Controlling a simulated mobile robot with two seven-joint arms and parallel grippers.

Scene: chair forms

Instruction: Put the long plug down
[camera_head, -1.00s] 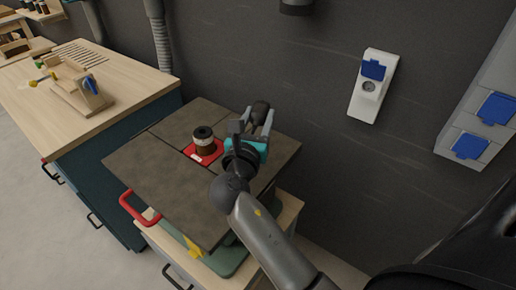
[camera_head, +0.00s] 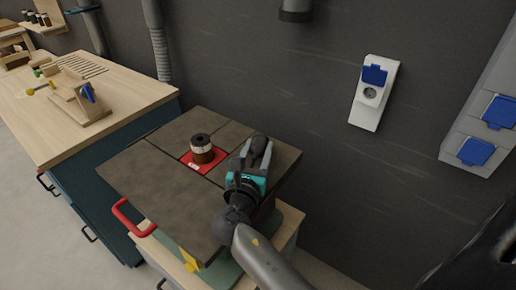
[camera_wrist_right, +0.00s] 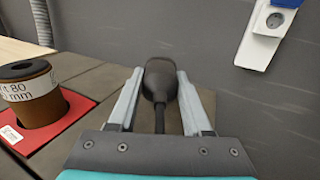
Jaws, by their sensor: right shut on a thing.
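The long plug (camera_wrist_right: 159,82) is a black plug body with a cable running back toward my wrist. In the wrist view it sits between both fingers of my right gripper (camera_wrist_right: 157,88), which is shut on it. In the head view the right gripper (camera_head: 256,152) is over the back right part of the dark tabletop (camera_head: 150,190), with the plug's dark end (camera_head: 259,141) at its fingertips. I cannot tell whether the plug touches the top. My left gripper is not in view.
A brown and black roll (camera_head: 202,150) with a white label stands on a red mat (camera_head: 187,161), left of the gripper. A wall socket (camera_head: 371,93) with a raised blue lid is at the right. A wooden workbench (camera_head: 100,110) stands at the left. The tabletop's front left is clear.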

